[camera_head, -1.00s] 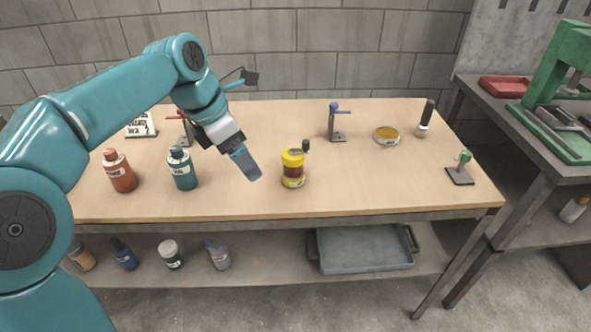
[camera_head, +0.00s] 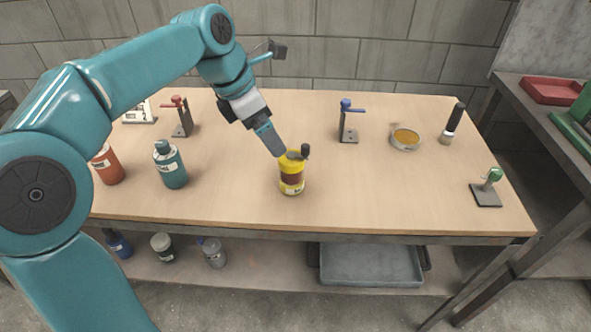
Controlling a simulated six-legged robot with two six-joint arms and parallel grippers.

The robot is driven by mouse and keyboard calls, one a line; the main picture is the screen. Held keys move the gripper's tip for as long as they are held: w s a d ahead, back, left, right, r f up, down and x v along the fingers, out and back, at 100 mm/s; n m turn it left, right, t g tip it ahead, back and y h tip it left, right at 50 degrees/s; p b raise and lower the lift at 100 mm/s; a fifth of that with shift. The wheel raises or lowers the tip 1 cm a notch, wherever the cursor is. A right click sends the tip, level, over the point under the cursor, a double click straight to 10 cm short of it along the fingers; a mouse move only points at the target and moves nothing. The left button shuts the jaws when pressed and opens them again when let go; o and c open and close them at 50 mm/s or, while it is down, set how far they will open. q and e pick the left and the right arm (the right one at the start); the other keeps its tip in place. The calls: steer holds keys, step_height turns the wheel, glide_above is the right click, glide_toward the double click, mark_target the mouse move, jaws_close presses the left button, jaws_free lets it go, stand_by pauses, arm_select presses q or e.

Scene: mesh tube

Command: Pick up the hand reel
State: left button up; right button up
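The hand reel (camera_head: 291,175) is yellow with a brown wound middle band and a dark knob on top. It stands upright near the front middle of the wooden workbench (camera_head: 400,205). My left gripper (camera_head: 276,147) points down and to the right, its tip at the upper left of the reel's top. The tip looks very close to the reel; I cannot tell whether it touches. The fingers show edge-on as one grey block, so their opening is hidden. My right gripper is not in view.
A teal bottle (camera_head: 171,165) and an orange bottle (camera_head: 107,165) stand left of the reel. A blue-handled clamp (camera_head: 348,122), a round tin (camera_head: 405,138), a brush (camera_head: 452,124) and a green-knobbed stand (camera_head: 488,188) are to the right. Bench space around the reel is clear.

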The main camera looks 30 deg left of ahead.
mark_target(284, 161)
arm_select(q)
steer(key=x, duration=0.2)
steer(key=b+x, duration=0.1)
steer(key=x, duration=0.2)
steer(key=b+x, duration=0.1)
steer(key=x, duration=0.2)
steer(key=shift+s+f, duration=0.1)
steer(key=shift+s, duration=0.15)
steer(key=shift+w+d+f, duration=0.15)
steer(key=shift+f, duration=0.35)
steer(key=b+x, duration=0.1)
steer(key=x, duration=0.4)
steer(key=shift+w+f+b, duration=0.15)
steer(key=shift+b, duration=0.2)
steer(key=shift+c, duration=1)
steer(key=c, duration=0.9)
